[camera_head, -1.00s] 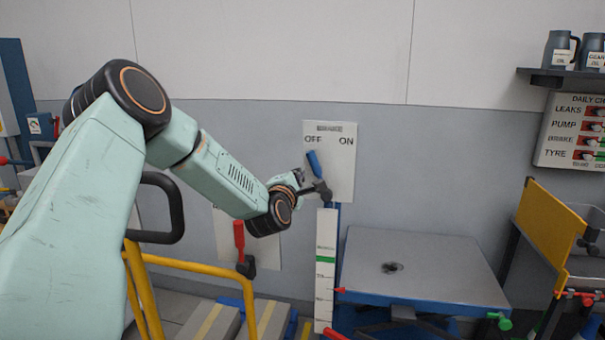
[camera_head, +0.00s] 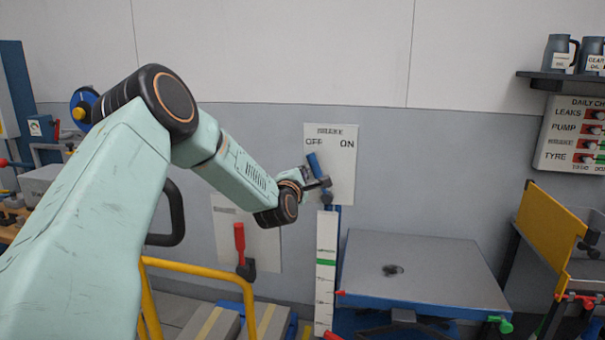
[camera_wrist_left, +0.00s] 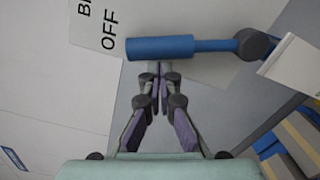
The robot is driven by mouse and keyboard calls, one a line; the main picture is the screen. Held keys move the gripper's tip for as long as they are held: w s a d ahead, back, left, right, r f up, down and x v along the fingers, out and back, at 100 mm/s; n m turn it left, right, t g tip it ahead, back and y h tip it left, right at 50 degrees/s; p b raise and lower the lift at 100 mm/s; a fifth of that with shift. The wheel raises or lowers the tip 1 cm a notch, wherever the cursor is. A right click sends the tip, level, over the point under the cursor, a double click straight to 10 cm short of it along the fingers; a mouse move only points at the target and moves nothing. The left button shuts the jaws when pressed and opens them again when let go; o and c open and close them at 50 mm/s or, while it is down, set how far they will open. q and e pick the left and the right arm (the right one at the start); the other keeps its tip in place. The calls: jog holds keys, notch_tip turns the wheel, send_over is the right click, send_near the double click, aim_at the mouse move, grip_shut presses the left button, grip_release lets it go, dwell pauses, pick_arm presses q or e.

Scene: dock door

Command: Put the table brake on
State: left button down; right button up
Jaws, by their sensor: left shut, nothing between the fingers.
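The brake lever (camera_head: 314,164) has a blue handle and a dark pivot. It sits on a white plate (camera_head: 343,183) marked OFF and ON and leans up-left, to the OFF side. My left gripper (camera_head: 323,183) is beside the lever on its left, partly hidden by my wrist. In the left wrist view the blue handle (camera_wrist_left: 165,47) lies across the picture under the word OFF. My left gripper's fingertips (camera_wrist_left: 157,68) are shut together, empty, right by the handle's side; I cannot tell if they touch it. The lift table (camera_head: 430,265) stands right of the plate. My right gripper is out of view.
A white height scale (camera_head: 326,260) stands below the lever. A red lever (camera_head: 239,240) on another plate is below my left forearm. A yellow rail (camera_head: 205,270) runs in front. A yellow panel (camera_head: 543,235) stands at the right.

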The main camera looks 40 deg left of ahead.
pick_arm(q)
jog(key=shift+w+d+r+m, duration=0.15)
jog(key=shift+d+m, duration=0.1)
jog(key=shift+m, duration=0.05)
jog(key=shift+w+d+r+m+p, duration=0.4)
jog(key=shift+d+m, duration=0.25)
jog(key=shift+m, duration=0.25)
jog(key=d+m, duration=0.1)
jog(key=w+d+r+m+p, duration=0.1)
jog(key=m, duration=0.1)
jog(key=shift+w+d, duration=0.15)
jog(key=shift+d, duration=0.15)
jog(key=shift+w+d+f+m, duration=0.1)
jog(key=shift+w+d+m, duration=0.3)
jog(key=shift+d+m, duration=0.45)
jog(key=shift+w+d+f+b, duration=0.1)
jog(key=shift+w+d+b, duration=0.15)
jog(key=shift+d+b, duration=0.15)
